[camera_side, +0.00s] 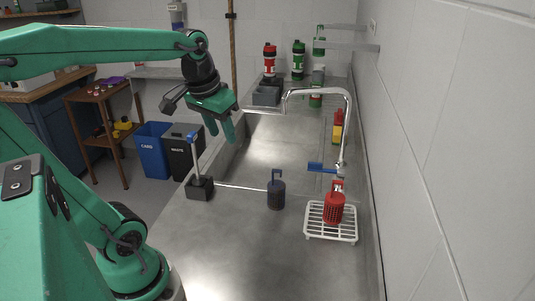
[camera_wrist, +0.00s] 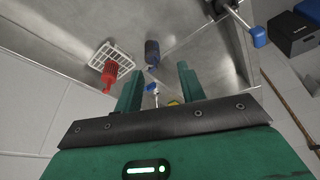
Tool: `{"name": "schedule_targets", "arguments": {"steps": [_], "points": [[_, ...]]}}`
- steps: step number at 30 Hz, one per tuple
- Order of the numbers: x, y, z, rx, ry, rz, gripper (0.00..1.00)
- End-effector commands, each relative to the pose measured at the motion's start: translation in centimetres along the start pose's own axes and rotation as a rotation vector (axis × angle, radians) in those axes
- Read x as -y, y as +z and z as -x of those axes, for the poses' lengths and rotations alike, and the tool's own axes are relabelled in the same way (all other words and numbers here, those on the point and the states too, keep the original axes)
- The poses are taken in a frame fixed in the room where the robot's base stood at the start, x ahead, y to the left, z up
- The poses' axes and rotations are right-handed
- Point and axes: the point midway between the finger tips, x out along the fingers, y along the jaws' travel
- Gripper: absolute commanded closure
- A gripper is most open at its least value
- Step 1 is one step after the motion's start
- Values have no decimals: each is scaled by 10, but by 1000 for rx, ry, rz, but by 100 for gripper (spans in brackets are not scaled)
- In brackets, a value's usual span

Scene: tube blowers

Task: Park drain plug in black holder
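My gripper (camera_side: 221,136) hangs above the left part of the steel counter, its two green fingers apart and empty; they also show in the wrist view (camera_wrist: 160,70). A dark grey cylinder (camera_side: 276,196) with a blue hooked handle stands upright mid-counter; it also shows in the wrist view (camera_wrist: 152,52). To its left is a black block (camera_side: 200,189) with an upright metal rod topped by a blue knob (camera_side: 193,138). A red ribbed cylinder (camera_side: 333,208) with a red handle stands on a white wire rack (camera_side: 318,233). I cannot tell for sure which is the drain plug.
A curved faucet (camera_side: 347,115) with a blue lever (camera_side: 321,167) rises at the right, behind the rack. Grey bins (camera_side: 266,96) and bottles (camera_side: 298,62) stand at the far end. A yellow-red bottle (camera_side: 337,127) is near the wall. The front counter is clear.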

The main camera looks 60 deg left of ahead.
Motion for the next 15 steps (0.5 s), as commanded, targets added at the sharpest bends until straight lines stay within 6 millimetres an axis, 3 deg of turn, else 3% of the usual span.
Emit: {"name": "schedule_targets", "arguments": {"steps": [1, 6, 15], "points": [[-14, 10, 1, -29, 15, -48, 60], [-48, 40, -2, -112, 65, -172, 60], [-74, 70, -9, -195, 123, -288, 60]]}}
